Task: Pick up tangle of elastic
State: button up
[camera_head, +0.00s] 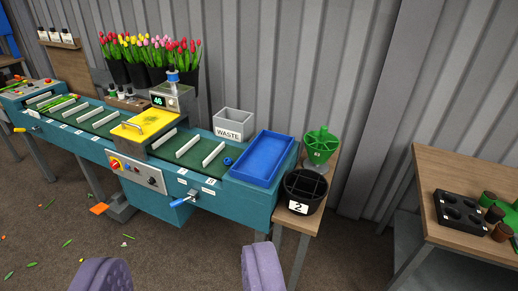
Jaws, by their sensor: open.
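A small blue item (228,161) lies at the right end of the green conveyor belt, just left of the blue tray; it may be the tangle of elastic, but it is too small to tell. My gripper (181,266) shows as two purple padded fingers at the bottom edge. They are wide apart with nothing between them. The gripper is in front of the machine, well short of the belt and the blue item.
A blue tray (289,142) sits on the right end of the teal machine (150,201). A grey WASTE bin (233,124) stands behind the belt. A black pot (304,192) marked 2 and a green holder (319,147) stand on a side stand. A wooden table (455,172) is at right.

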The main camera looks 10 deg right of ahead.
aim_at(226, 162)
jog(key=i+j+z, duration=0.35)
jog(key=i+j, duration=0.2)
jog(key=i, duration=0.5)
jog(key=i+j+z, duration=0.35)
jog(key=i+j, duration=0.45)
jog(key=i, duration=0.25)
jog(key=i+j+z, duration=0.4)
jog(key=i+j, duration=0.45)
jog(key=j, duration=0.2)
